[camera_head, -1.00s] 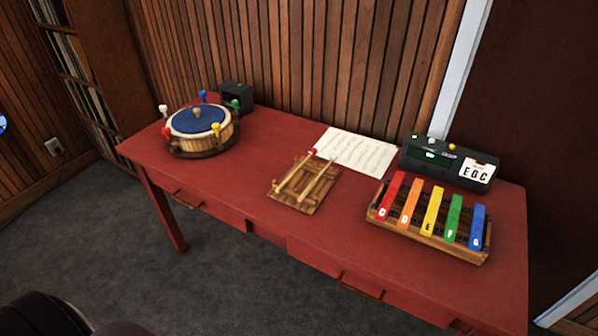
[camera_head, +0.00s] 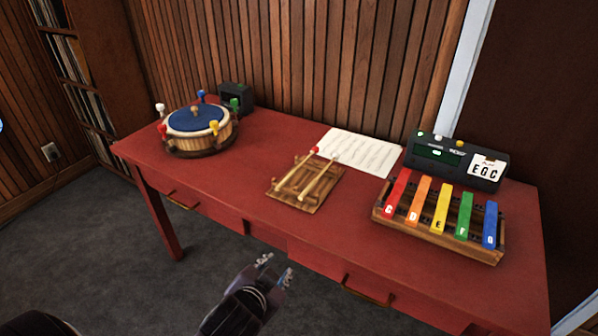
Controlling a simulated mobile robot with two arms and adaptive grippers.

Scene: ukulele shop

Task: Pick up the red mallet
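The red mallet lies on a small wooden rack (camera_head: 292,200) on the red table. Its red head (camera_head: 314,150) points to the back and its pale stick slants toward the front left. A second mallet with a white head (camera_head: 334,157) lies beside it on the right, on the same rack. My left gripper (camera_head: 275,269) is in front of the table's front edge, low in the picture and short of the rack. Its two fingertips are apart with nothing between them. My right gripper is not in view.
A drum with coloured pegs (camera_head: 197,133) stands at the left, with a small dark box (camera_head: 236,97) behind it. Music paper (camera_head: 362,152) lies behind the rack. A coloured-bar xylophone (camera_head: 440,238) and a dark device (camera_head: 452,160) stand at the right. The table (camera_head: 235,185) is bare between drum and rack.

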